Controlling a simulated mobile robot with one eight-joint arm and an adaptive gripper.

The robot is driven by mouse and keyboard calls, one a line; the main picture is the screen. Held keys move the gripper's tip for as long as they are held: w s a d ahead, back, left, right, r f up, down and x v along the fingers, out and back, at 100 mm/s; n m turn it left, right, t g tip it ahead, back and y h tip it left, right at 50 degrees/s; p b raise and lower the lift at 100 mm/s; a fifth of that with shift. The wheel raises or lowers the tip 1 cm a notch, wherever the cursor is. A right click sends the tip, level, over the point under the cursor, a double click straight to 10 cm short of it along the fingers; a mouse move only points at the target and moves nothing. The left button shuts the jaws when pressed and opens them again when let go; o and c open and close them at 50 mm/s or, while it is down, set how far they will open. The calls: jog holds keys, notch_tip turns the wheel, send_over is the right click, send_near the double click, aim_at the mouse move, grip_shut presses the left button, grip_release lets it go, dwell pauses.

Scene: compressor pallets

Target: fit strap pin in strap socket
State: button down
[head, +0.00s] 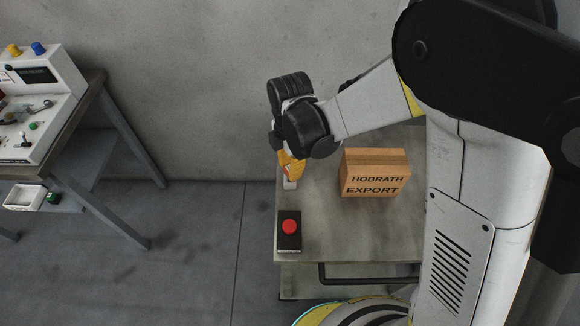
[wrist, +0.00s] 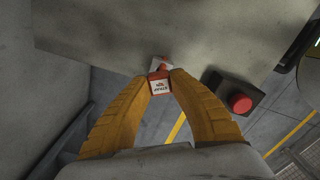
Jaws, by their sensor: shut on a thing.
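My gripper (head: 290,163) points down over the left edge of the grey table. In the wrist view its two yellow fingers (wrist: 160,77) are shut on a small orange-red piece with a white lettered label, the strap pin (wrist: 159,87). A pale block (head: 290,184), probably the strap socket, stands at the table's left edge just below the fingertips. It also shows in the wrist view (wrist: 154,65), partly hidden behind the pin. I cannot tell whether the pin touches the block or sits in it.
A red push button on a black box (head: 289,229) is at the front left corner. A bench with a control panel (head: 40,95) stands far left.

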jog(key=shift+f+b, duration=1.25)
jog(key=shift+f, duration=0.45)
jog(key=c, duration=1.2)
grip_release()
jog(key=shift+r, duration=0.15)
notch_tip(320, 180, up, 12)
jog(key=shift+f, duration=0.1)
